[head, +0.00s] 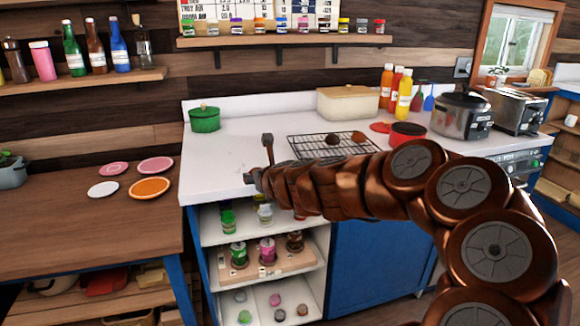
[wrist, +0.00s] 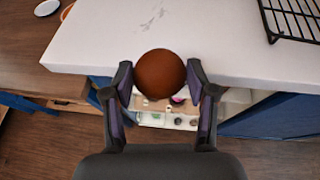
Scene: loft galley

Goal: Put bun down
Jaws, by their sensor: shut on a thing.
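A round brown bun (wrist: 160,73) is held between the two fingers of my gripper (wrist: 160,82) in the wrist view. The bun shows over the front edge of the white counter (wrist: 110,40); its height above the counter is hard to tell. In the head view my gripper (head: 260,160) is near the front edge of the counter (head: 225,160), left of the wire rack. I cannot make out the held bun in the head view.
A black wire rack (head: 305,147) bears a dark round item (head: 332,139). A green pot (head: 205,119), beige box (head: 347,103), red pot (head: 407,134) and steel cooker (head: 461,115) stand on the counter. Plates (head: 149,188) lie on the wooden table. The counter's left part is clear.

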